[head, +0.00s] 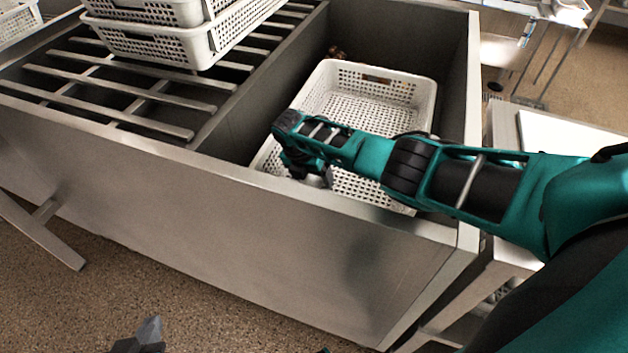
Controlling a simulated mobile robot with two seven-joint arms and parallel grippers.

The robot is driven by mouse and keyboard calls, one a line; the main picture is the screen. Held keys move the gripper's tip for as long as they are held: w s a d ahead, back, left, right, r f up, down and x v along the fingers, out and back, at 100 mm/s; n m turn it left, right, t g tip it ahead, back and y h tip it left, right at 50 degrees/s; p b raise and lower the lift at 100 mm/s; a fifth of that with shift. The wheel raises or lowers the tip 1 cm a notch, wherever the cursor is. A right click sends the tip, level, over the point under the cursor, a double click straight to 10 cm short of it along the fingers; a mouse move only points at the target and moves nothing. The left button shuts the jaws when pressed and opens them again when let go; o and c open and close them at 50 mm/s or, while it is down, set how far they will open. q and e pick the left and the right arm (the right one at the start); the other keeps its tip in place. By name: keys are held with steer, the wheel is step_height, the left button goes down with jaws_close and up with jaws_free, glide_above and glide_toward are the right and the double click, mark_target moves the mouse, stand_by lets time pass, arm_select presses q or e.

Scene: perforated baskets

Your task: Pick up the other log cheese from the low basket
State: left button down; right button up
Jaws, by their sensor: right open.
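The low basket (350,103) is white and perforated and sits down inside the right-hand bay of a metal sink unit. My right arm reaches in from the right across the basket. My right gripper (305,172) is open, low over the basket's near left part, and its fingertips are partly hidden by the hand. I cannot make out a log cheese; the arm and hand cover much of the basket's near half. Only a dark tip of my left gripper (141,338) shows at the bottom edge, away from the basket, and its jaws cannot be judged.
Stacked white baskets (170,38) stand on the slatted rack (120,95) at the left. The sink's front wall (230,225) and divider (262,72) stand around the bay. A small brown object (337,53) lies behind the basket.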

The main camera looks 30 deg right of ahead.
steer(key=c, duration=1.3)
steer(key=shift+r, duration=0.1)
